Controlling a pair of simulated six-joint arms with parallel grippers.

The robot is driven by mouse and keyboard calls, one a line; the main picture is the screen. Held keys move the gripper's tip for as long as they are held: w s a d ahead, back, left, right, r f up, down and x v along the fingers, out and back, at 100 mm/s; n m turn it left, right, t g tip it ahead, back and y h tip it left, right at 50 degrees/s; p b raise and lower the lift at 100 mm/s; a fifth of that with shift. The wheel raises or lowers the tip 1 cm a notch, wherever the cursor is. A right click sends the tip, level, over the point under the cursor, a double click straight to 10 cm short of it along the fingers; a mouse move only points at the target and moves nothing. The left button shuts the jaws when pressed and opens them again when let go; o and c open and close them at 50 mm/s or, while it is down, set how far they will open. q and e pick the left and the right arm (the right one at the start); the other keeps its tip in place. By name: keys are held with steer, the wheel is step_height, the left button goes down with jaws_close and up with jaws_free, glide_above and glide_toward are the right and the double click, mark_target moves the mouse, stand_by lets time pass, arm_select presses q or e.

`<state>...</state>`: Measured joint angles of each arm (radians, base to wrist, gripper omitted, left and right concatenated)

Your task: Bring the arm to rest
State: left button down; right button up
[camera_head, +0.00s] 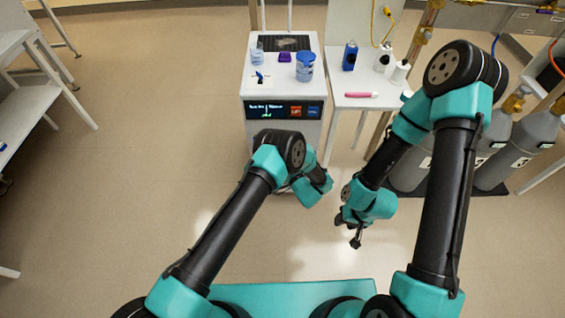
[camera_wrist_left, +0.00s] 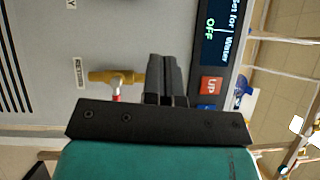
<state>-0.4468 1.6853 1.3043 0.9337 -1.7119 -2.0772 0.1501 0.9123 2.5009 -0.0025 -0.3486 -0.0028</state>
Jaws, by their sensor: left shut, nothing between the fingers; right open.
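My left arm reaches toward the front of a white cabinet machine (camera_head: 285,150) with a dark display. In the left wrist view, my left gripper (camera_wrist_left: 166,78) is shut and empty. Its black fingers are in front of the machine's grey panel, between a brass fitting (camera_wrist_left: 117,78) and the display (camera_wrist_left: 222,30). I cannot tell whether they touch the panel. In the head view the left fingertips are hidden behind my wrist. My right gripper (camera_head: 355,236) is open and empty, pointing down over bare floor to the right of the machine.
A blue-lidded jar (camera_head: 305,66), a beaker (camera_head: 257,50) and a purple item (camera_head: 285,57) stand on the machine. A white side table (camera_head: 350,85) holds bottles and a pink item (camera_head: 361,95). Grey gas cylinders (camera_head: 505,150) stand at right. The floor (camera_head: 110,200) at left is clear.

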arm_select(q)
steer(key=shift+a, duration=0.1)
stand_by(0.3)
steer(key=s+a+n+g+h, duration=0.3)
steer(key=a+n+g+h, duration=0.45)
steer(key=a, duration=0.75)
steer(key=s+a+r+n+g+h, duration=0.1)
steer(key=s+a+n+g+h, duration=0.1)
steer(key=s, duration=0.6)
steer(key=s+a+r+n+g+h, duration=0.2)
steer(key=s+a+g, duration=0.1)
steer(key=s, duration=0.6)
steer(key=s+a+r+n+g+h, duration=0.2)
steer(key=s+a+n, duration=0.1)
steer(key=s, duration=0.5)
steer(key=shift+s+a, duration=0.35)
steer(key=shift+a, duration=0.5)
